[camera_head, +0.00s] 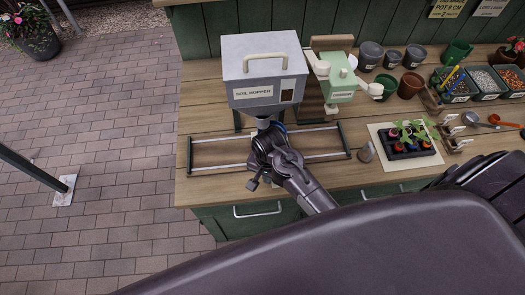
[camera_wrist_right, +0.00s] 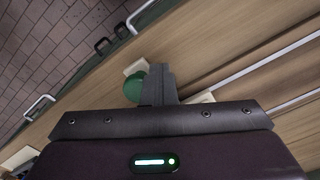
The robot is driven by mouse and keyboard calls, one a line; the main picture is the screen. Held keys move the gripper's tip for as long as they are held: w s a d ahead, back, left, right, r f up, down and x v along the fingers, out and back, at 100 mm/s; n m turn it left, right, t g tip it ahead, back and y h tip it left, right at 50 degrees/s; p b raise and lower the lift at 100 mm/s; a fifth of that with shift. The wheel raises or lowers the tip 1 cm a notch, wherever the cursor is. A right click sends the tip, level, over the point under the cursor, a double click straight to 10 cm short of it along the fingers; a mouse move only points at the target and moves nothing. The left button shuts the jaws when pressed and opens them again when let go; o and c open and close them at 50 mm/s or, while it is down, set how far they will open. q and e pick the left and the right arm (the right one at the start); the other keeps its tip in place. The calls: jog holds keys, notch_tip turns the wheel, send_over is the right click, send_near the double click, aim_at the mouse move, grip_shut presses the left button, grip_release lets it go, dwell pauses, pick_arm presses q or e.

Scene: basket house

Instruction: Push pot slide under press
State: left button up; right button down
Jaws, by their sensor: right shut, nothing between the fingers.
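The pot slide shows as two pale rails (camera_head: 215,167) with dark green end bars (camera_head: 347,141) on the wooden bench. Its middle is hidden behind my right arm. The press, a pale green machine (camera_head: 338,78) with white handles, stands behind the right part of the rails. My right gripper (camera_head: 253,183) points down over the middle of the slide, below the grey soil hopper (camera_head: 264,72). In the right wrist view its fingers (camera_wrist_right: 159,76) are shut and empty. They are beside a round green thing (camera_wrist_right: 133,86) with a cream block; contact is unclear. My left gripper is not in view.
A seedling tray (camera_head: 408,143) on a pale mat and a small grey cup (camera_head: 366,152) are right of the slide. The green drawer front (camera_head: 250,219) has a white handle. The bench's left end is clear.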

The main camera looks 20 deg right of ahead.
jog(key=s+d, duration=0.1)
jog(key=d, duration=0.4)
jog(key=s+d, duration=0.2)
jog(key=d, duration=0.3)
jog(key=s+d, duration=0.1)
jog(key=d, duration=0.5)
jog(key=shift+s, duration=0.25)
jog(key=shift+w+a+r, duration=0.1)
jog(key=shift+a+r, duration=0.2)
jog(key=shift+r, duration=0.55)
jog(key=shift+w+a+r, duration=0.1)
jog(key=shift+a+r, duration=0.15)
jog(key=shift+r, duration=0.55)
jog(key=shift+a+r, duration=0.3)
jog(key=shift+r, duration=0.55)
jog(key=shift+s, duration=0.1)
